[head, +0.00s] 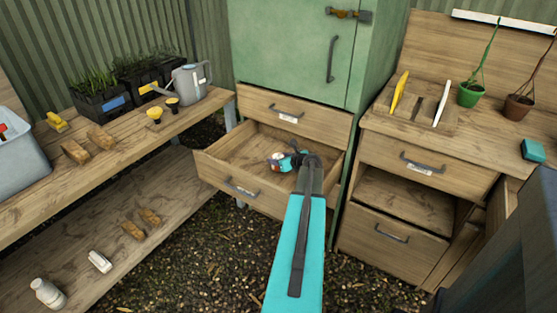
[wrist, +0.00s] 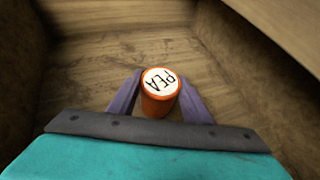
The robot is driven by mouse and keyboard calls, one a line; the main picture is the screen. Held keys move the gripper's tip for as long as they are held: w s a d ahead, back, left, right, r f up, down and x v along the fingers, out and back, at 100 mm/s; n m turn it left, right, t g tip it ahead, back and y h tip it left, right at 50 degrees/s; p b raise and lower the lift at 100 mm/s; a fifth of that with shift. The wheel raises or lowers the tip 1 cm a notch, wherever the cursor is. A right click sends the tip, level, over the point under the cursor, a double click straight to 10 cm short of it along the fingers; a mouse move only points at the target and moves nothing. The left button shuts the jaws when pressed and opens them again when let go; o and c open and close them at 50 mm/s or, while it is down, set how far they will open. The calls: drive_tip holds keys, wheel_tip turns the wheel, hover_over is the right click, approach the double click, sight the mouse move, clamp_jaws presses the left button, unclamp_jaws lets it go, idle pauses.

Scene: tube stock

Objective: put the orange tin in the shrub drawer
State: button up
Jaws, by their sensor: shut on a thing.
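The orange tin (wrist: 160,101) has a white lid reading "PEA" and stands between my gripper's two purple fingers. My gripper (wrist: 159,88) is shut on it. In the head view my gripper (head: 279,161) reaches into an open wooden drawer (head: 213,172) below the green cupboard, and the tin is mostly hidden by it. In the wrist view the drawer's bare floor (wrist: 95,72) lies below the tin. Whether the tin touches that floor I cannot tell. The label on the drawer's front is too small to read.
A shut drawer (head: 310,121) sits just above the open one. The right bench has another drawer (head: 462,183), an open space and a lower drawer (head: 365,232). The left bench holds planters, a watering can (head: 187,82) and wooden blocks. The open drawer looks otherwise empty.

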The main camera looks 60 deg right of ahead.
drive_tip(key=shift+f, duration=0.15)
drive_tip(key=o, duration=1.2)
drive_tip(key=shift+c, duration=0.2)
drive_tip(key=shift+s+r, duration=0.1)
drive_tip(key=shift+r, duration=0.15)
drive_tip(key=v, duration=1.1)
drive_tip(key=shift+s+a, duration=0.2)
drive_tip(key=shift+s, duration=0.15)
drive_tip(key=shift+r, duration=0.15)
drive_tip(key=shift+r, duration=0.1)
